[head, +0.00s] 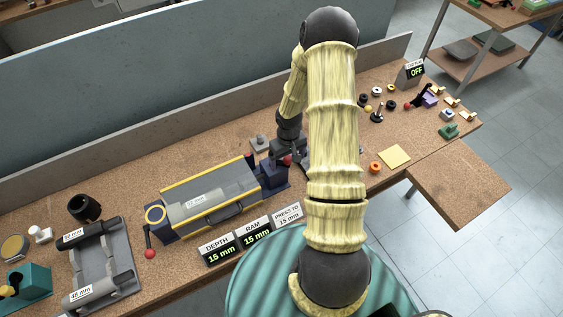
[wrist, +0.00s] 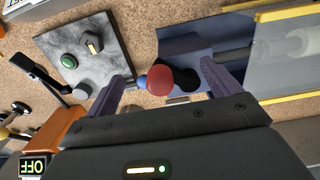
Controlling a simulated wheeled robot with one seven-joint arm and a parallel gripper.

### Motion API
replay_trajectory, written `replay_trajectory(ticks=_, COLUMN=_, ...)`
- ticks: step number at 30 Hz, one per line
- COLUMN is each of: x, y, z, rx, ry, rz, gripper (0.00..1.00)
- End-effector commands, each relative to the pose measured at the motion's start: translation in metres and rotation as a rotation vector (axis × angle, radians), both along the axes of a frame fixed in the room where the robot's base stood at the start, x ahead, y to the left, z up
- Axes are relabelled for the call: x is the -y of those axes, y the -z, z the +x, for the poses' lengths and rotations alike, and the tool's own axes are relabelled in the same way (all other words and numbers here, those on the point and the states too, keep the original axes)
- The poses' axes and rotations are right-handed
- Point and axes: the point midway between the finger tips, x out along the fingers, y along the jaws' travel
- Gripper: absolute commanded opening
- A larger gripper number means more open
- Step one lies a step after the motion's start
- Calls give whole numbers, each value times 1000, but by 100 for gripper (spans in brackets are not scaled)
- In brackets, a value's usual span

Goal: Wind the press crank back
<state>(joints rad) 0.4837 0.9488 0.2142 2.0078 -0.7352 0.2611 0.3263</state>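The press (head: 235,210) lies on the bench with a grey cover edged in yellow. A red crank knob (head: 287,160) shows at its right end, partly hidden by my arm. In the wrist view the red knob (wrist: 159,81) sits between the fingers of my gripper (wrist: 165,84), with gaps to each side. My gripper is open around it. In the head view my gripper (head: 285,148) is small and partly hidden by my arm. The DEPTH display (head: 221,256) and the RAM display (head: 257,238) both read 15 mm. A sign (head: 288,217) reads PRESS TO 15 mm.
A lever with a red ball (head: 150,253) stands at the press's left end. A grey plate with a green button (wrist: 69,61) lies beside the gripper. A grey cradle (head: 100,265) stands at left. An OFF display (head: 416,72) and several small parts are at right.

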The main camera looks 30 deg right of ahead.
Motion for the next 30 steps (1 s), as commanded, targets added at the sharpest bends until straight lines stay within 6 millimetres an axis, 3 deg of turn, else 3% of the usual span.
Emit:
replay_trajectory(ticks=1, x=0, y=0, z=0, rx=0, ry=0, rz=0, gripper=79)
replay_trajectory(ticks=12, x=0, y=0, z=0, rx=0, ry=0, rz=0, gripper=6)
replay_trajectory(ticks=13, x=0, y=0, z=0, rx=0, ry=0, rz=0, gripper=4)
replay_trajectory(ticks=19, x=1, y=-2, z=2, rx=0, ry=-51, rz=1, gripper=4)
replay_trajectory(ticks=30, x=9, y=-2, z=17, rx=1, ry=-384, rz=1, gripper=4)
